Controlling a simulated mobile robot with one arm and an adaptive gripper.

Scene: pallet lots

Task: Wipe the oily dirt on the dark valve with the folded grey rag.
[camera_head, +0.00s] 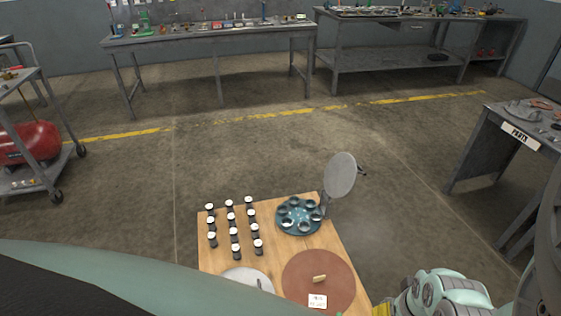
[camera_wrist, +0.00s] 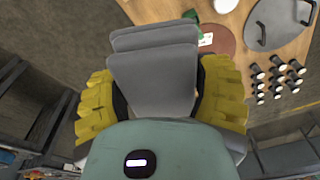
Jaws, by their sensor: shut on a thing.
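My gripper (camera_wrist: 160,88) has yellow ribbed fingers. In the wrist view they are shut on a smooth grey folded piece, which looks like the grey rag (camera_wrist: 153,45). The rag sticks out past the fingers, two layers showing at its far end, with floor behind it. In the head view only a yellow bit of my gripper (camera_head: 382,309) shows at the bottom edge, right of the wooden table (camera_head: 215,263); the rag is not visible there. I cannot pick out a dark valve or oily dirt in either view.
The table holds several dark, white-topped cylinders (camera_head: 236,252), a teal round tray (camera_head: 293,227) of dark cups, an upright grey disc (camera_head: 340,175), a brown round mat (camera_head: 300,270) and a grey round plate (camera_head: 240,274). A parts bench (camera_head: 495,128) stands right.

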